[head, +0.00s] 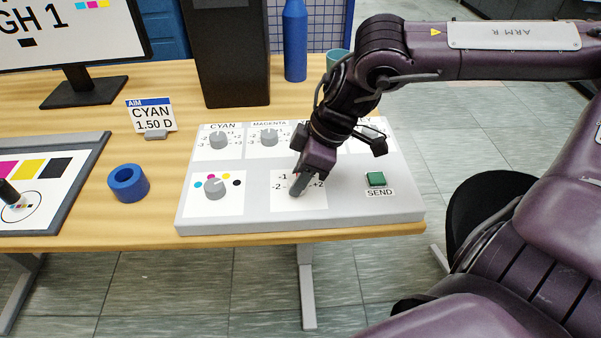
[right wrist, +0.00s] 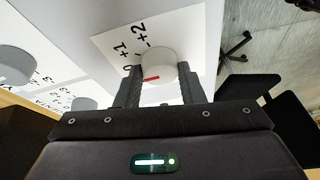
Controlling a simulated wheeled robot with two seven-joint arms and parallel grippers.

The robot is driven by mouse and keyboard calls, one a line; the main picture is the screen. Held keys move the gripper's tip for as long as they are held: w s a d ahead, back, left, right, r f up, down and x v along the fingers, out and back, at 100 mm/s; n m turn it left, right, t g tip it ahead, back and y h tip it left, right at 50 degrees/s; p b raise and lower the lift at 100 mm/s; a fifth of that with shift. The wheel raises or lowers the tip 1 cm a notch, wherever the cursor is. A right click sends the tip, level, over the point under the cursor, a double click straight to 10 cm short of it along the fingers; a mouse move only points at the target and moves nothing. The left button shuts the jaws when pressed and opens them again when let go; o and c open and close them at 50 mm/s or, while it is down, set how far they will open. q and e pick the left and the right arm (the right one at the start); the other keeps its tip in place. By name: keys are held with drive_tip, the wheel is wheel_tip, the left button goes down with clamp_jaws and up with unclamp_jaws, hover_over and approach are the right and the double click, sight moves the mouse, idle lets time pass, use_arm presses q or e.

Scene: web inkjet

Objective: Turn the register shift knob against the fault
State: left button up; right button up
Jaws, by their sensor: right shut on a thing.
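The register shift knob is a round pale grey knob with a red pointer line; it shows in the right wrist view (right wrist: 160,66) on a white label, with +1 and +2 readable beside it. In the head view my gripper mostly hides it on its label, where -1, -2 and +2 show. My right gripper (head: 298,188) comes down from above onto the knob at the front middle of the grey console (head: 340,215). Its two fingers (right wrist: 158,80) are shut on the knob, one on each side. The left gripper is not in view.
The console also has a CYAN knob (head: 219,140), a MAGENTA knob (head: 269,137), a colour-dot selector knob (head: 214,187) and a green SEND button (head: 375,179). A CYAN 1.50 D sign (head: 152,115) and a blue ring (head: 128,183) stand left.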

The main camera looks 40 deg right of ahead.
drive_tip(key=n+g, duration=0.1)
drive_tip(key=n, duration=0.2)
drive_tip(key=n+g+b, duration=0.1)
drive_tip(key=n, duration=0.1)
drive_tip(key=shift+w+n+y, duration=0.15)
drive_tip(key=shift+n+y, duration=0.25)
drive_tip(key=shift+n+g+b, duration=0.3)
drive_tip(key=shift+n, duration=0.6)
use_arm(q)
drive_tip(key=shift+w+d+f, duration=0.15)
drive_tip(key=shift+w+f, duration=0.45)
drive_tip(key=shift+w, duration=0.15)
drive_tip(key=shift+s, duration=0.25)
use_arm(e)
drive_tip(key=o, duration=1)
drive_tip(key=v, duration=0.7)
drive_tip(key=shift+w+d+r, duration=0.2)
drive_tip(key=shift+r, duration=0.2)
